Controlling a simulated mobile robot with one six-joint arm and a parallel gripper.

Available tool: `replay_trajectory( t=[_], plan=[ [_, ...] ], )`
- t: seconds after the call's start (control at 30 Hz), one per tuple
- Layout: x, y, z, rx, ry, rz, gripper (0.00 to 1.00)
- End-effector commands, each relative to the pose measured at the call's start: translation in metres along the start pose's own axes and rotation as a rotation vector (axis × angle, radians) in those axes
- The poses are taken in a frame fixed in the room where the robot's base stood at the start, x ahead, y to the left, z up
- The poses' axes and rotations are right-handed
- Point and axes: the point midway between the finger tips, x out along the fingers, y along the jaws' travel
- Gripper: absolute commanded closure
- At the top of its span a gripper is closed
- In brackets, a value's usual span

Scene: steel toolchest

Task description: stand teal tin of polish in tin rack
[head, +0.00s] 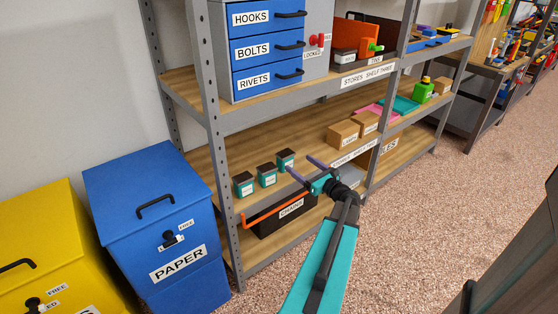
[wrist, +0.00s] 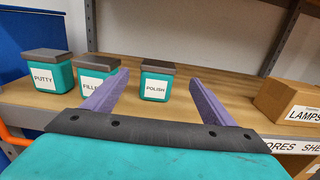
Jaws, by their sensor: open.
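The teal tin of polish (wrist: 156,84) is upright on a wooden shelf, with a dark grey lid and a white POLISH label. It shows in the head view (head: 285,161) as the rightmost of three similar tins. My gripper (head: 298,162) is open and empty, its purple fingers pointing at the polish tin. In the wrist view my gripper (wrist: 159,75) has the tin framed between its fingers, beyond the tips. I cannot make out a tin rack for certain; a small label (head: 375,61) on the upper shelf edge may read TINS.
A putty tin (wrist: 45,72) and a filler tin (wrist: 95,75) stand left of the polish tin. A LAMPS box (head: 342,134) stands to the right on that shelf. A CHAINS bin (head: 285,214) is below. Shelf posts (head: 222,150) and the upper shelf (head: 340,80) bound the space.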

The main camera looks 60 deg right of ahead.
Motion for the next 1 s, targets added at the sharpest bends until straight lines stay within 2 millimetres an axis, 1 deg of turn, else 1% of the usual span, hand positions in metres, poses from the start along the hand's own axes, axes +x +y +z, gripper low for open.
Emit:
replay_trajectory(
  t=[0.33,0.47,0.57,1.0],
  plan=[
    [0.001,0.001,0.000,0.000,0.000,0.002,0.22],
    [0.007,0.001,0.000,0.000,0.000,0.003,0.22],
    [0.017,0.001,-0.001,-0.001,0.000,0.005,0.22],
    [0.077,0.001,-0.001,0.000,0.000,0.004,0.22]
  ],
)
